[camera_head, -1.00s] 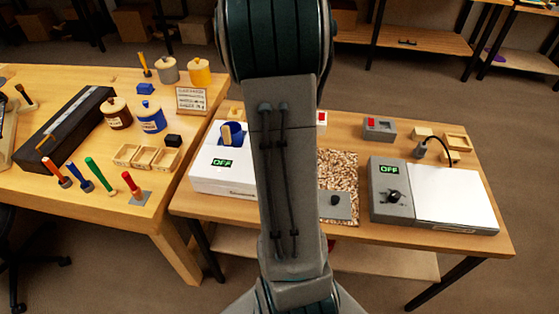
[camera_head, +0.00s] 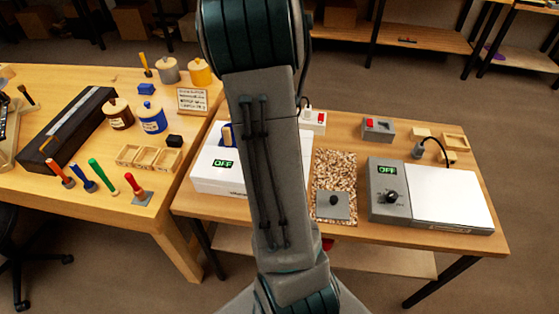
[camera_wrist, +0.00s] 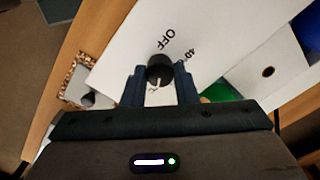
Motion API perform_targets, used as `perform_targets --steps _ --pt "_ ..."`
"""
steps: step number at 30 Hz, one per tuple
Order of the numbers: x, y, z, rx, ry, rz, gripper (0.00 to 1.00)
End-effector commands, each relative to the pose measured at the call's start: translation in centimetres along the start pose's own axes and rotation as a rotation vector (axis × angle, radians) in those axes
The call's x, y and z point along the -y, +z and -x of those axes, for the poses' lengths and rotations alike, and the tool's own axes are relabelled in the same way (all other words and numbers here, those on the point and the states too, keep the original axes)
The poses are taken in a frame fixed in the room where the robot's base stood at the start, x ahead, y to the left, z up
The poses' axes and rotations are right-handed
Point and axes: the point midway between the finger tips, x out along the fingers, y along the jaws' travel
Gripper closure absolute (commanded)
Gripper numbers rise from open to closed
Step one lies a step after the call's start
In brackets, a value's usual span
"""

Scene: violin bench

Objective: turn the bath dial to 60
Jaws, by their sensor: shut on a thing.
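The bath is the white box (camera_head: 218,180) at the left of the right-hand bench, and its green display (camera_head: 223,164) reads OFF. Its black dial (camera_wrist: 159,68) shows in the wrist view, with printed marks OFF and what looks like 40 on the white face. My gripper (camera_wrist: 160,82) is shut on the dial, one blue finger on each side. A pale pointer line shows on the dial, but its exact setting is hard to read. In the head view my arm hides the dial and my gripper.
A pebbled mat (camera_head: 335,165) with a grey plate (camera_head: 333,206) lies right of the bath. A second unit with a grey control box (camera_head: 388,204) and white top (camera_head: 450,198) stands further right, its display reading OFF. A red-switched box (camera_head: 378,128) sits behind. Jars and tools fill the left bench.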

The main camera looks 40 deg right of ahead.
Motion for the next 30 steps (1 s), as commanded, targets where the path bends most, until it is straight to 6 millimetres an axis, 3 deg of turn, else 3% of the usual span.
perform_targets --steps 14,15,17,26,30 --pt "0.1 0.0 0.0 0.0 -0.001 -0.014 0.96" --pt "0.1 0.0 0.0 0.0 -0.001 -0.014 0.68" --pt "0.0 0.0 0.0 0.0 -0.001 -0.014 0.52" --pt "0.0 0.0 0.1 0.0 -0.001 -0.014 0.52" --pt "0.1 0.0 1.3 -0.001 -0.004 -0.012 0.52"
